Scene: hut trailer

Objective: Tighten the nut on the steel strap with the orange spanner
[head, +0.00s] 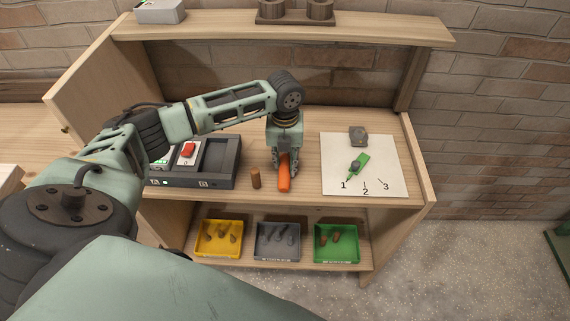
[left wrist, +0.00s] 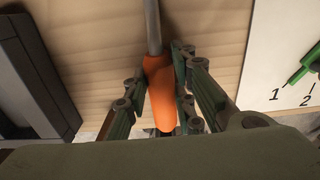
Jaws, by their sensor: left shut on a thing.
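The orange-handled tool (head: 284,184) is in my left gripper (head: 284,170), on the wooden bench top between a dark tray and a white board. In the left wrist view, the fingers close on both sides of the orange handle (left wrist: 160,92), and a grey steel shaft (left wrist: 152,25) runs away from it. The tool's working end is out of that view. The white board (head: 335,152) bears the marks 1, 2 and 3, a green pointer (head: 362,160) with a grey knob-like piece on it, and a grey block (head: 358,134) behind. I cannot pick out a steel strap for certain. My right gripper is not in view.
Yellow (head: 202,250), grey (head: 260,254) and green (head: 320,257) bins lie on the lower shelf. An upper shelf (head: 220,28) overhangs the back.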

